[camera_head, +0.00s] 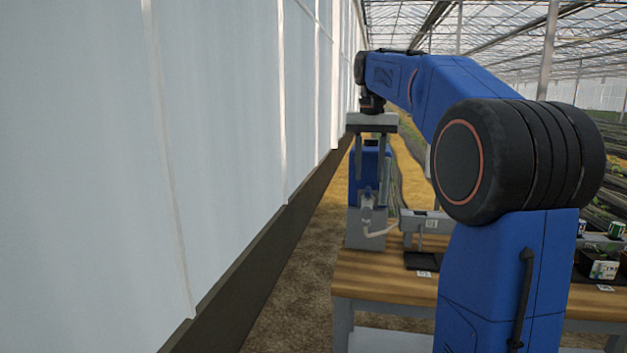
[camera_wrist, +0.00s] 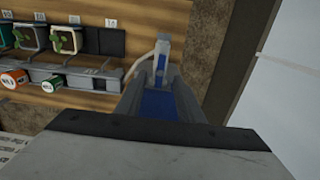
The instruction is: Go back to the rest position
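My gripper (camera_head: 371,172) hangs pointing down in the head view, over the left end of the wooden bench, with its two grey fingers apart. Behind and below the fingers stands a blue unit (camera_head: 370,158) on a grey base (camera_head: 365,232), with a pale nozzle and hose (camera_head: 378,230) at its front. In the wrist view, my gripper (camera_wrist: 162,92) shows its fingers on both sides of blue surface, with no object clearly pinched. The nozzle of the unit (camera_wrist: 162,52) shows beyond them. Whether the fingers touch the unit cannot be told.
The wooden bench (camera_head: 385,275) carries a grey labelled rail (camera_head: 425,222), which in the wrist view holds orange (camera_wrist: 14,79) and green (camera_wrist: 52,84) capped items. A pale greenhouse wall (camera_head: 220,130) runs close on the left.

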